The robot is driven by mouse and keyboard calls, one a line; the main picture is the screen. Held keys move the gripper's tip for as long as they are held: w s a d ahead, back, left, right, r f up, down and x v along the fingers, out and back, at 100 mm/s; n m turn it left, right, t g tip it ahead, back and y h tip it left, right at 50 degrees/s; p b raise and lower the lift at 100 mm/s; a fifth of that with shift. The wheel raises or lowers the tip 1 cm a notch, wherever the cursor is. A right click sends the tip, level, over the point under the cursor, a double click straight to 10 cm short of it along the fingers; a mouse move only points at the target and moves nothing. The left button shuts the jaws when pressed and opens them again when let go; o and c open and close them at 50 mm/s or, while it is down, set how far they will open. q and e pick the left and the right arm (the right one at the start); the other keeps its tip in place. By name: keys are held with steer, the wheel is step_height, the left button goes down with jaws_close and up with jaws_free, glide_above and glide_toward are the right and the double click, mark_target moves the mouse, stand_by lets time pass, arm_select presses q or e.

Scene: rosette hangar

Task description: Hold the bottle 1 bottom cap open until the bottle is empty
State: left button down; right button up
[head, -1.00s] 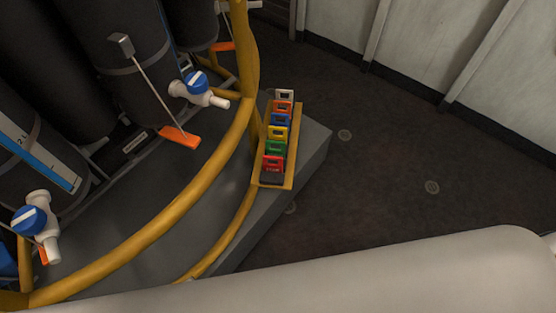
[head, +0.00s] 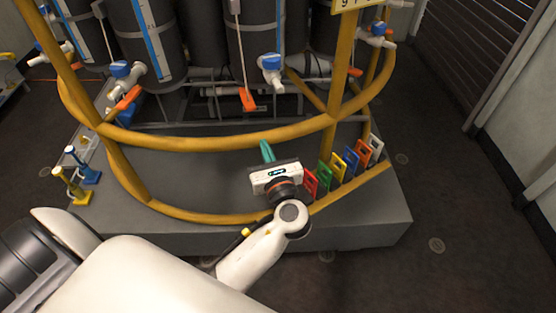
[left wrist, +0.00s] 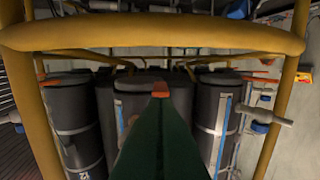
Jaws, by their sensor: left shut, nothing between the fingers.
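Several dark upright bottles with white and blue taps stand in the yellow ring frame in the head view. One dark bottle (head: 253,45) in the middle has a white rod down its front and an orange tab (head: 248,99) at its lower end. Another bottle (head: 150,42) to its left has a blue scale strip. I cannot read which is bottle 1, and the bottom caps are not clear. My left gripper (head: 266,151) is shut and empty, in front of the frame and below the orange tab, apart from it. In the left wrist view its green fingers (left wrist: 158,125) point towards the bottles.
The yellow lower rail (head: 220,141) runs between my left gripper and the bottles. A row of coloured tags (head: 338,167) stands on the grey platform (head: 375,215), right of the gripper. Small blue and yellow fittings (head: 80,175) stand at the left. Floor on the right is clear.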

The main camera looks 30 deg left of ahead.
arm_select(q)
steer(key=shift+b+x, duration=0.75)
steer(key=shift+x, duration=5.05)
steer(key=shift+w+a+f, duration=0.1)
steer(key=shift+w+a, duration=0.1)
steer(key=shift+a, duration=0.05)
arm_select(e)
steer(key=shift+a+f, duration=0.6)
steer(key=shift+f, duration=0.15)
steer(key=shift+a, duration=0.1)
